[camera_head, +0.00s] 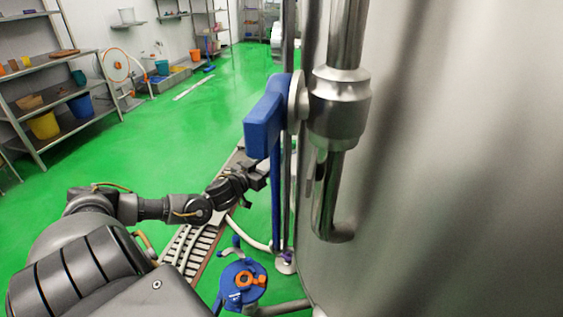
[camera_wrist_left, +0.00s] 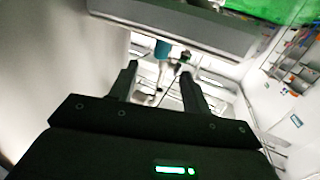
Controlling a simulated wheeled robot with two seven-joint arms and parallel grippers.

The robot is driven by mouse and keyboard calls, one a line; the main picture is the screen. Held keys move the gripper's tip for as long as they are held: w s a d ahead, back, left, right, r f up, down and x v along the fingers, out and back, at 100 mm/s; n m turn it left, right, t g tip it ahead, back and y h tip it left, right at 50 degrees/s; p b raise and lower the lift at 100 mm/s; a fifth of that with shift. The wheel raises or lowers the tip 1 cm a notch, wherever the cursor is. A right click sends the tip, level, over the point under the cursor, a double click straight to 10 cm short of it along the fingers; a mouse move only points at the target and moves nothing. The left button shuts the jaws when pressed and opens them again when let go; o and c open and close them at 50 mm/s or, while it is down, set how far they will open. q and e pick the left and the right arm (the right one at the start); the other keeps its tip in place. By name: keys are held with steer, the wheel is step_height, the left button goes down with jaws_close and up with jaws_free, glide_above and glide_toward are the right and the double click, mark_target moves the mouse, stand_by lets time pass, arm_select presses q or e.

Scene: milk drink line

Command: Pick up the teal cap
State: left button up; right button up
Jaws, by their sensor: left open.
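My left gripper (camera_head: 256,172) reaches in from the left in the head view, close to the blue valve handle and the steel tank. In the left wrist view its two dark fingers (camera_wrist_left: 159,72) stand apart with nothing held between them. A small teal item (camera_wrist_left: 162,49) shows beyond the fingertips there, apart from them. It is blurred and partly cut off by a grey edge, so I cannot tell whether it is the teal cap. I make out no teal cap in the head view. My right gripper is out of view.
The large steel tank (camera_head: 450,170) fills the right side. A blue valve handle (camera_head: 266,120) and steel pipe (camera_head: 340,110) stand beside my left gripper. A blue device with an orange knob (camera_head: 240,283) sits low in front. Shelves (camera_head: 50,100) line the left wall; green floor lies open between.

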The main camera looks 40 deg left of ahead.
mark_target(283, 151)
arm_select(q)
steer(key=shift+w+a+f, duration=0.1)
steer(key=shift+w+a, duration=0.05)
steer(key=shift+w, duration=1.3)
steer(key=shift+w+a, duration=0.15)
steer(key=shift+w, duration=1.25)
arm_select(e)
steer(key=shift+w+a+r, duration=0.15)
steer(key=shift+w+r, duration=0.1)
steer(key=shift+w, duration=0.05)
arm_select(q)
steer(key=shift+w+a, duration=0.2)
steer(key=shift+w, duration=1.1)
steer(key=shift+w+a, duration=0.2)
steer(key=shift+w, duration=1.05)
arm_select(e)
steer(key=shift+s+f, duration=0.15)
arm_select(q)
steer(key=shift+c, duration=1.1)
jaws_close()
